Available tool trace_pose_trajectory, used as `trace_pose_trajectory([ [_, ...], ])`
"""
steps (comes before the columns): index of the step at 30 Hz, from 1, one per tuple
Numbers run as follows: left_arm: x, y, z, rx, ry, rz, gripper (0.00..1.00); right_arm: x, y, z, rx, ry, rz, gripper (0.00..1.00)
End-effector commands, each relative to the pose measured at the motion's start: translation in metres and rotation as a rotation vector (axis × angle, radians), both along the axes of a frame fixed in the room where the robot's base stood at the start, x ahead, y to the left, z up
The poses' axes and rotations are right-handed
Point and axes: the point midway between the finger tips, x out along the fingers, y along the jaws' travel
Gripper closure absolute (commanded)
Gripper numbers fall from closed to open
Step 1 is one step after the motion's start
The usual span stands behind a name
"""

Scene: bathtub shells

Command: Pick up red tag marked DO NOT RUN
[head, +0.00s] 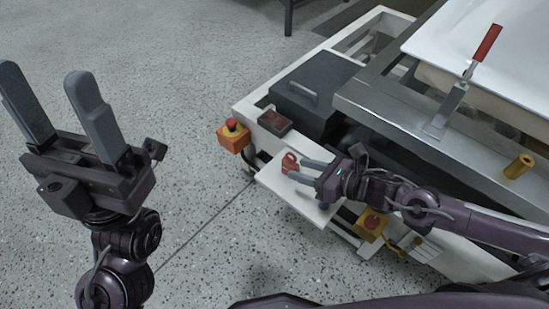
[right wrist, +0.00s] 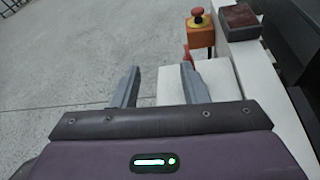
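A small red tag (head: 289,161) is on the white shelf (head: 285,190) at the side of the machine; its lettering cannot be read. My right gripper (head: 297,168) is open over the shelf, its fingertips close to the tag. Whether they touch it I cannot tell. In the right wrist view the open fingers (right wrist: 160,68) have nothing between them but the white shelf (right wrist: 176,86) beyond, and a bit of red (right wrist: 187,55) shows by the right fingertip. My left gripper (head: 42,75) is open and empty, raised over the floor at the left.
An orange box with a red emergency button (head: 233,134) hangs on the frame just beyond the shelf, with a dark red block (head: 274,122) beside it. A yellow box with a red button (head: 371,223) is below my right arm. A red-handled clamp (head: 484,45) stands by the white tub.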

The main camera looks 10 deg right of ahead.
Motion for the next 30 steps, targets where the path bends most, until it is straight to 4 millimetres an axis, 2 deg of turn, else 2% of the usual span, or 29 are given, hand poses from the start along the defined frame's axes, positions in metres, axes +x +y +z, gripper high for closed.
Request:
trace_pose_trajectory([
  [1,0.0,0.0,0.0,-0.001,-0.001,-0.001,0.42,0.004,-0.016,-0.007,-0.084,-0.029,-0.001,0.6],
  [2,-0.001,0.0,0.0,-0.001,-0.002,-0.001,0.42,0.006,-0.023,-0.011,-0.121,-0.042,-0.002,0.6],
  [5,-0.001,0.0,-0.001,-0.002,-0.006,0.0,0.42,0.011,-0.033,-0.018,-0.187,-0.069,-0.002,0.6],
  [21,-0.004,0.0,-0.013,-0.003,-0.052,0.002,0.42,0.056,0.008,-0.048,-0.192,-0.073,0.0,0.6],
  [30,-0.004,0.0,-0.013,-0.002,-0.055,0.001,0.42,0.06,0.012,-0.049,-0.195,-0.07,0.001,0.6],
])
